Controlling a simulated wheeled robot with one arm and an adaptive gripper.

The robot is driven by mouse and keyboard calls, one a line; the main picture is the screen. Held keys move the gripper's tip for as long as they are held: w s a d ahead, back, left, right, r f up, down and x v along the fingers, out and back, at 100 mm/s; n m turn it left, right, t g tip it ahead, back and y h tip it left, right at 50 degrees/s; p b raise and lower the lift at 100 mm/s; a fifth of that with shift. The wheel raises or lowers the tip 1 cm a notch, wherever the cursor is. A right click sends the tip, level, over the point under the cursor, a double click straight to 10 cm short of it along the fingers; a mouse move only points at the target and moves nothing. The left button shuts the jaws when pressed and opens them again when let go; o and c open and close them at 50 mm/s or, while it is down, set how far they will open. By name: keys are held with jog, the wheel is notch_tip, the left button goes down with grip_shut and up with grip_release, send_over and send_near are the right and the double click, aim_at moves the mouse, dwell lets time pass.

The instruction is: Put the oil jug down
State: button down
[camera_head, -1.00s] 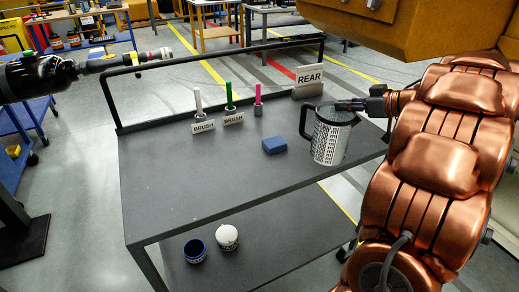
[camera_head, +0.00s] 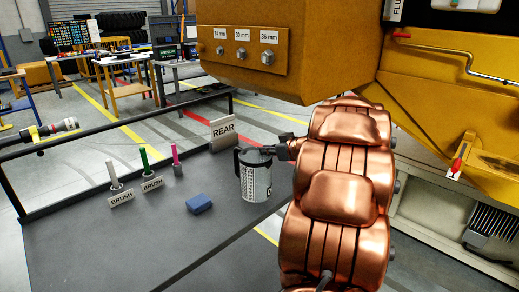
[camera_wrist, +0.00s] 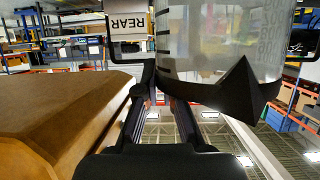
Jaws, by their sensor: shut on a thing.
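The oil jug (camera_head: 256,178) is a clear container with dark markings, a black lid and a black handle on its left. It is upright at the right edge of the cart top (camera_head: 110,235); I cannot tell whether its base touches the surface. My gripper (camera_head: 270,150) reaches in from the right at lid height and is shut on the jug. In the wrist view, which is upside down, the jug body (camera_wrist: 222,45) fills the upper middle, with its dark spouted rim below. My gripper (camera_wrist: 160,100) shows beneath it, its exact contact partly hidden.
A REAR sign (camera_head: 223,132) stands behind the jug. A blue block (camera_head: 199,204) and brushes in holders with BRUSH labels (camera_head: 122,199) are to its left. A large yellow-brown machine body (camera_head: 290,50) hangs close above. The cart top's left front is clear.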

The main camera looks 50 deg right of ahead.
jog(key=w+d+f+p, duration=0.1)
jog(key=w+d+f, duration=0.3)
jog(key=w+d, duration=0.3)
jog(key=shift+p+x, duration=0.35)
jog(key=shift+x, duration=0.5)
jog(key=shift+d, duration=0.15)
jog(key=c, duration=1.3)
grip_release()
jog(key=shift+s+r, duration=0.1)
jog(key=b+v, duration=0.1)
jog(key=v, duration=1)
jog(key=shift+s+r, duration=0.15)
jog(key=shift+s, duration=0.2)
